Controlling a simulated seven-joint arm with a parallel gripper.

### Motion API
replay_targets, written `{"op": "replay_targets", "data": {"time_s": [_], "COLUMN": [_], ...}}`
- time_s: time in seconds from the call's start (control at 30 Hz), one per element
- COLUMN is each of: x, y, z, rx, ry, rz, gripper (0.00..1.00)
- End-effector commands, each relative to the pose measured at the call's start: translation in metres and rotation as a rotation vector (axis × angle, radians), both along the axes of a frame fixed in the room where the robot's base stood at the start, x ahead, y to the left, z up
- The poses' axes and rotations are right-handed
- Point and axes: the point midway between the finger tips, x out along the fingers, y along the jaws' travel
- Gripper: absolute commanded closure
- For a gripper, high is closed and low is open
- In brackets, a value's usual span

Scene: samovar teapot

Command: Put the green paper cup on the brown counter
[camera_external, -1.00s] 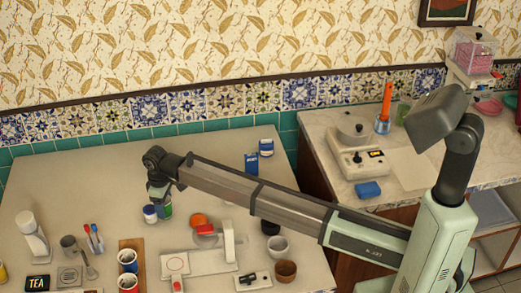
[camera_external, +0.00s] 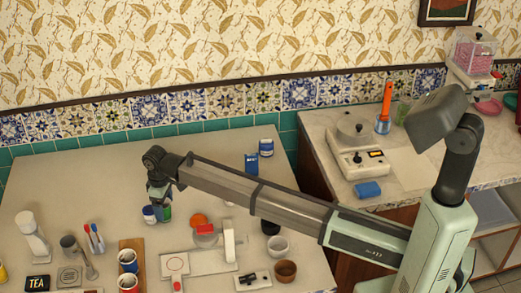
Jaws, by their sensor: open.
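A small green cup (camera_external: 166,211) stands on the beige counter at left, beside a blue and white one. It is partly hidden by my gripper (camera_external: 161,203), which points down just over it. The gripper is open; whether its fingers are around the cup or only above it is too small to tell. The counter (camera_external: 452,160) at right has a pale speckled top and brown wooden sides.
On the beige counter (camera_external: 85,190), a white device (camera_external: 229,240), small bowls (camera_external: 278,246) and a wooden board with cups stand nearer the front. A white appliance (camera_external: 357,155) and a blue block (camera_external: 368,189) occupy the right counter. The beige counter's back left is clear.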

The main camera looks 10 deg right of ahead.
Motion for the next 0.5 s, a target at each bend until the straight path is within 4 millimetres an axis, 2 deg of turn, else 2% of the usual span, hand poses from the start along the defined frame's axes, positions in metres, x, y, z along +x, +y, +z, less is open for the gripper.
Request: {"op": "replay_targets", "data": {"time_s": [0.17, 0.5], "x": [0.000, 0.001], "y": [0.001, 0.001], "z": [0.022, 0.085], "rx": [0.001, 0.001], "ry": [-0.002, -0.002], "rz": [0.000, 0.000], "gripper": [0.14, 0.14]}}
